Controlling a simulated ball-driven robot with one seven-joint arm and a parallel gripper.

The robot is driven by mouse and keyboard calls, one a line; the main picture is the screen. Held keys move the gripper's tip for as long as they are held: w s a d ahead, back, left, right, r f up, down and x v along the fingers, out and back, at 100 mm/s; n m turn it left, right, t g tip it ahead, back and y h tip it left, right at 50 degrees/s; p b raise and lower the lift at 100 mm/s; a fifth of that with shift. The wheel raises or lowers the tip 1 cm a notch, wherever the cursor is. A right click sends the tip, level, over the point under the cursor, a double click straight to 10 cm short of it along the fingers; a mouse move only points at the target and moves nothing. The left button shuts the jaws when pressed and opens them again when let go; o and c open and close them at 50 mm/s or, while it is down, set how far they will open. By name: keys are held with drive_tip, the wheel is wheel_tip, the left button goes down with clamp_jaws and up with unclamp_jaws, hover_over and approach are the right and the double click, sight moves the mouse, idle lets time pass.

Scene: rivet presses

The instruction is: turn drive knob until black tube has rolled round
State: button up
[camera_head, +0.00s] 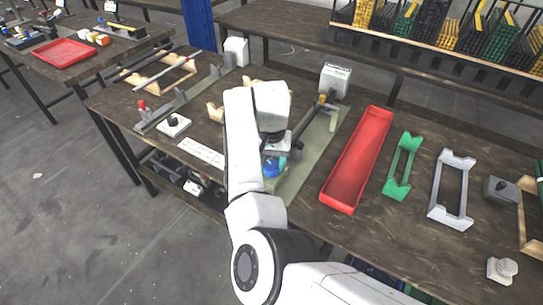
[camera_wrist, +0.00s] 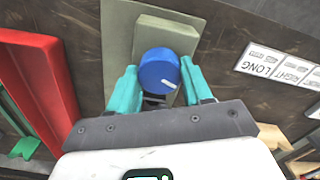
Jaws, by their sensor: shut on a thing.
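The blue drive knob (camera_wrist: 160,70) sits on the olive base plate (camera_wrist: 122,32) in the wrist view, its white mark pointing to the lower right. It also shows under my wrist in the head view (camera_head: 270,168). My gripper (camera_wrist: 160,78) has its teal fingers on either side of the knob, shut on it. A black tube (camera_head: 312,117) lies along the olive plate behind my wrist in the head view. Its near end is hidden by my gripper. A white box (camera_head: 334,80) stands at the far end of the plate.
A long red tray (camera_head: 358,160) lies close to the right of the plate. Beyond it are a green bracket (camera_head: 402,165) and a grey bracket (camera_head: 452,190). A label strip (camera_head: 201,153) and a small box with a black knob (camera_head: 173,125) lie to the left.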

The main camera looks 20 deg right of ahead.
sight(272, 165)
idle(0.3)
drive_tip(key=o, duration=1)
drive_tip(key=shift+o, duration=0.2)
wheel_tip(272, 165, up, 11)
drive_tip(key=shift+f, duration=0.1)
